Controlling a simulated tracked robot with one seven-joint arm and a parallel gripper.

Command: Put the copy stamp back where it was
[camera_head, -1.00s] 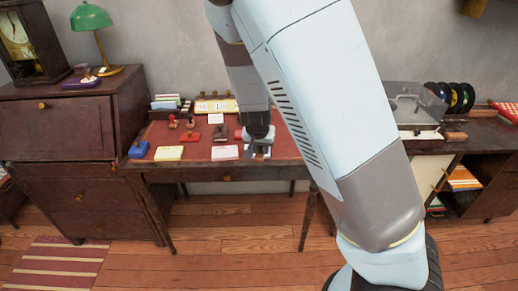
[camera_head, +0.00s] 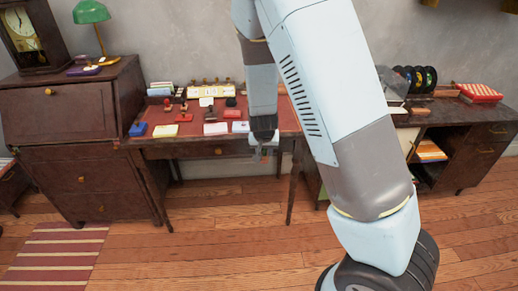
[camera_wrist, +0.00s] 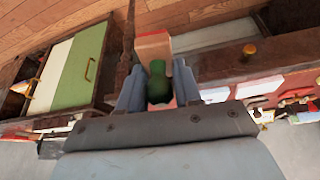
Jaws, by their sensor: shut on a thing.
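My gripper (camera_head: 264,143) hangs at the front edge of the red-topped desk in the head view. In the wrist view its fingers (camera_wrist: 158,92) are shut on a stamp with a dark green handle (camera_wrist: 158,84) and a wooden block (camera_wrist: 153,46). The block's end shows a reddish face. I cannot read which stamp it is. On the desk, a dark stamp (camera_head: 183,114) and another dark stamp (camera_head: 210,115) stand upright behind the pads. A row of stamps with white cards (camera_head: 208,91) stands at the back.
A red pad (camera_head: 233,113) lies behind. A dark cabinet (camera_head: 60,112) stands left. A shelf unit (camera_head: 470,115) stands right. The floor in front is clear.

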